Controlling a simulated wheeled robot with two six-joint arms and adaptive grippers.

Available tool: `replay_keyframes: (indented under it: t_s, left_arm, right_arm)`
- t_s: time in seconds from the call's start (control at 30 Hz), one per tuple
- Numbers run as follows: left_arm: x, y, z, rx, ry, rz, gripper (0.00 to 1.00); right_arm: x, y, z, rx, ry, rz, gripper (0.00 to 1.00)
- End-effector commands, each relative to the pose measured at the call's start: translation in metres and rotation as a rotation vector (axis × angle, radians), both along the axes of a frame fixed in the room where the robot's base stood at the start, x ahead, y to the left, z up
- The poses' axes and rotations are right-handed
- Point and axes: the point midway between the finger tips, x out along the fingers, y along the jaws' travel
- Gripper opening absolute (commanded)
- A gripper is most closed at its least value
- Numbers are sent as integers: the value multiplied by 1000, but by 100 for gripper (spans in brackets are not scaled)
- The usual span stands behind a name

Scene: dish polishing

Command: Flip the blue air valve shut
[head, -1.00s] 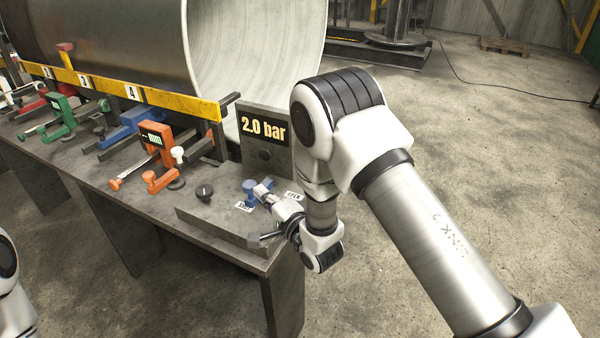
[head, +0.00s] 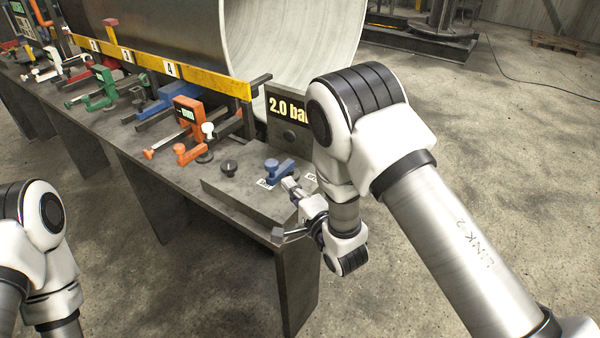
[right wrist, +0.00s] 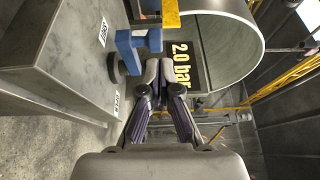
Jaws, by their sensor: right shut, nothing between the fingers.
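My left gripper is out of view.
Orange (head: 190,115), blue and green clamp devices line the bench under a large pipe (head: 290,40). The floor at right is open.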

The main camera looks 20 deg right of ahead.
Motion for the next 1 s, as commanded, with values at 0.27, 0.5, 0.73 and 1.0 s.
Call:
replay_keyframes:
  t_s: [0.27, 0.5, 0.73, 1.0]
  left_arm:
    - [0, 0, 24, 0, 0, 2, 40]
    - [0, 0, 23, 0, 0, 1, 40]
    - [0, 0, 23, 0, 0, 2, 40]
    - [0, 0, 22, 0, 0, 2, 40]
  right_arm:
    - [-33, 32, 1, -1, 4, 0, 0]
    - [-35, 34, -2, 0, 3, -2, 0]
    - [-35, 34, -2, 0, 4, -2, 0]
    - [-53, -18, -52, 32, 140, -115, 0]
